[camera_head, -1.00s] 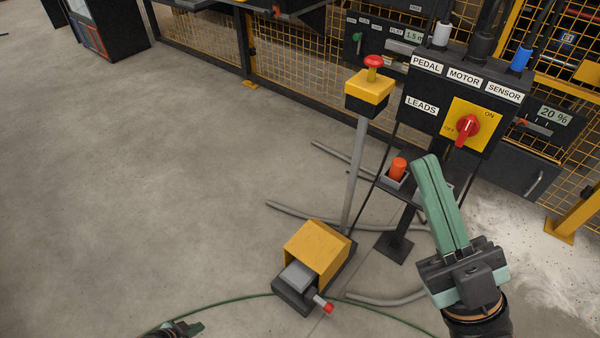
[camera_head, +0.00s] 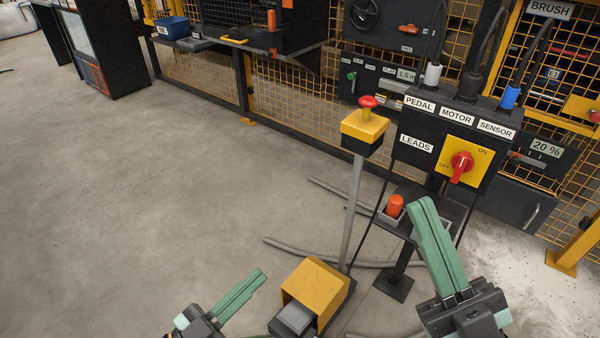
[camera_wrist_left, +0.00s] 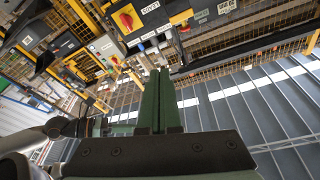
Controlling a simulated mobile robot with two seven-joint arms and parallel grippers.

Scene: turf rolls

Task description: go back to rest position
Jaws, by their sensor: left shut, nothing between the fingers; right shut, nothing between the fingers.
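My left gripper (camera_head: 240,293) is at the bottom of the head view, left of the yellow pedal housing. Its green fingers are together and empty, pointing up and right. The left wrist view shows the same shut fingers (camera_wrist_left: 156,100) with nothing between them. My right gripper (camera_head: 434,235) is at the lower right, in front of the control stand. Its green fingers are shut and empty, pointing up and slightly left, near the orange-red plug on the small shelf in the picture.
The control box (camera_head: 455,140) has a red switch (camera_head: 461,166) and labels. Grey hoses (camera_head: 320,255) lie on the floor. Floor at left (camera_head: 120,200) is clear.

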